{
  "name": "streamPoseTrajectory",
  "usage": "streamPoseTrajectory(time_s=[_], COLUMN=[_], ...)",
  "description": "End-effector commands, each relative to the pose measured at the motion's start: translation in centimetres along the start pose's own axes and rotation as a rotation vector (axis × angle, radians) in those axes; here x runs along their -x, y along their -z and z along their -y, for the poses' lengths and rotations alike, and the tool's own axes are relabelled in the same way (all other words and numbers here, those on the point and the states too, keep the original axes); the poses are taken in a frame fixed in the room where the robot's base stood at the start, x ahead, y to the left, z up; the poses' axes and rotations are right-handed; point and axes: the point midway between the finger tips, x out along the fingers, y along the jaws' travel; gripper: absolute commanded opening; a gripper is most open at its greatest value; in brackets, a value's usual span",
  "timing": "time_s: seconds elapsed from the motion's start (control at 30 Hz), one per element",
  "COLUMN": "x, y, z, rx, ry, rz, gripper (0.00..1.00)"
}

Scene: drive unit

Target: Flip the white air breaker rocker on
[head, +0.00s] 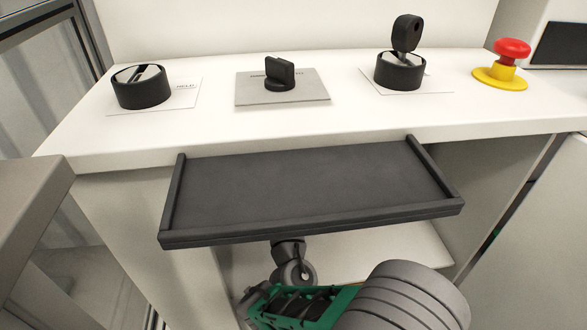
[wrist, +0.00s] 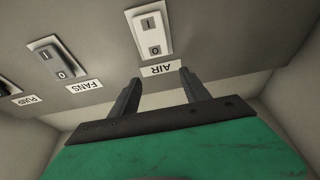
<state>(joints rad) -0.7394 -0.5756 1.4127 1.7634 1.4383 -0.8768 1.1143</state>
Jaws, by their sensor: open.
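The white air breaker rocker (wrist: 152,33) shows at the top of the wrist view, in a pale frame with I and O marks. The AIR label (wrist: 160,68) sits just below it and appears upside down. My gripper (wrist: 160,76) is open and empty. Its two dark fingers point toward the panel, one on each side of the label in the picture, with the rocker beyond the tips. I see no contact with the rocker. I cannot tell which side of the rocker is pressed. In the head view the rocker is hidden; my green arm part shows below the tray.
The FANS rocker (wrist: 57,58) and a dark PUMP rocker (wrist: 8,90) lie to the left. A dark tray (head: 310,185) juts out below the white counter (head: 215,125). On the counter are black knobs (head: 280,75), a key switch (head: 402,68) and a red emergency button (head: 511,50).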

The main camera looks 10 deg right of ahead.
Motion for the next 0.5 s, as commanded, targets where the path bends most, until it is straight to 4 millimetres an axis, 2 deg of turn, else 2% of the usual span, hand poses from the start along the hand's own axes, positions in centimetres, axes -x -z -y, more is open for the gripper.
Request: streamPoseTrajectory(time_s=[0.03, 0.17, 0.5], x=[0.2, 1.6, 6.2], y=[2.2, 5.5, 8.9], z=[-0.1, -0.6, -1.6], rx=[-0.005, -0.006, -0.012], ry=[0.002, 0.002, 0.003], rz=[-0.003, -0.004, -0.007], gripper=[0.55, 0.55, 0.55])
